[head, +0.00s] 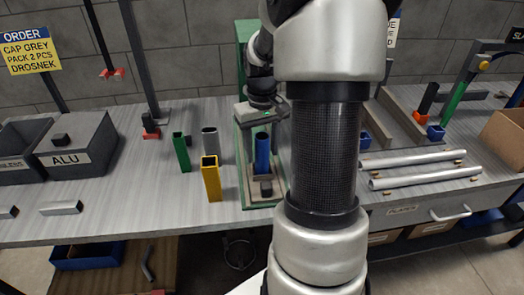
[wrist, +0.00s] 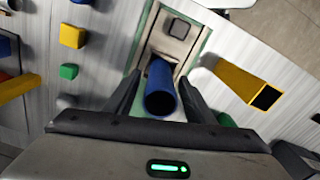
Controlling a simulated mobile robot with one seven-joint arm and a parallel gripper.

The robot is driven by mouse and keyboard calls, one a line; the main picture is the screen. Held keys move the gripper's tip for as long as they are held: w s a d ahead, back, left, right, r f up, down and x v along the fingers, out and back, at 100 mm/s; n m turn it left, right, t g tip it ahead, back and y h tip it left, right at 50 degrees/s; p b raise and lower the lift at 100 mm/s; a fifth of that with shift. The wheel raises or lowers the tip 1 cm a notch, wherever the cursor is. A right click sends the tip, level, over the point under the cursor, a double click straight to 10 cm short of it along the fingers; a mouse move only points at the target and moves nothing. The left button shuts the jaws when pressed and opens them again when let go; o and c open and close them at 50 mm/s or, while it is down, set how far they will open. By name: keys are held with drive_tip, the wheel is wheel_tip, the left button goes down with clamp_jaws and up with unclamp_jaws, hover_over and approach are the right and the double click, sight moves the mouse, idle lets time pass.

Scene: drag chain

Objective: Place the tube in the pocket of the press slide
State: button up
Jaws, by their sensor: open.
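A blue round tube (head: 262,152) stands upright on the press slide (head: 278,182), inside the green-framed press (head: 243,60). In the wrist view the blue tube (wrist: 160,92) shows its open top end, and its lower end meets a dark recess in the slide plate (wrist: 172,45). How deep it sits is hard to tell. My gripper (head: 263,116) is above the tube in the head view. In the wrist view my gripper (wrist: 160,82) is open, with one finger on each side of the tube and visible gaps between.
A green square tube (head: 181,153), a grey round tube (head: 210,142) and a yellow square tube (head: 211,180) stand left of the press. A small dark block (head: 266,188) is at the slide's front. Two silver bars (head: 420,157) lie at right. A grey ALU bin (head: 85,150) stands at left.

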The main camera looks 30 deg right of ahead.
wheel_tip(320, 180, up, 11)
drive_tip(key=p, duration=0.2)
